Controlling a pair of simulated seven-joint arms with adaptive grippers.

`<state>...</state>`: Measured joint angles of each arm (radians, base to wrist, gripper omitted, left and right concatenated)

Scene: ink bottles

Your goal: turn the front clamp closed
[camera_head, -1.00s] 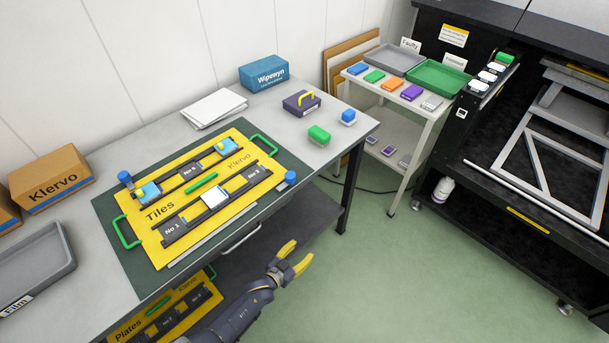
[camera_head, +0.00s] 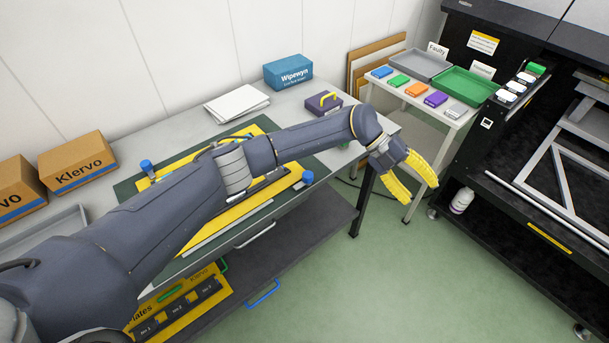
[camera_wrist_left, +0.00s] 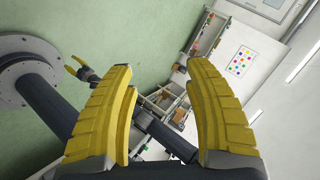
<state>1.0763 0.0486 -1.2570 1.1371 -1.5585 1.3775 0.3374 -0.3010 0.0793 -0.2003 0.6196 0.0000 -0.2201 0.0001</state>
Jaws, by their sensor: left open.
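The front clamp, with a blue knob (camera_head: 307,178), stands at the front edge of the yellow board (camera_head: 213,219) on the table. A second blue knob (camera_head: 147,168) is at the board's back left. My left arm crosses over the board and hides most of it. My left gripper (camera_head: 422,192) is open and empty, past the table's right front corner, well right of the front clamp and apart from it. Its yellow fingers also spread in the left wrist view (camera_wrist_left: 158,66). That view shows no clamp. A small yellow-fingered gripper there (camera_wrist_left: 77,68) appears to be my right one.
A blue box (camera_head: 288,72), white sheets (camera_head: 237,103) and a purple block (camera_head: 323,103) sit at the table's back. A side table with grey (camera_head: 420,64) and green (camera_head: 467,85) trays stands right. Open floor lies in front.

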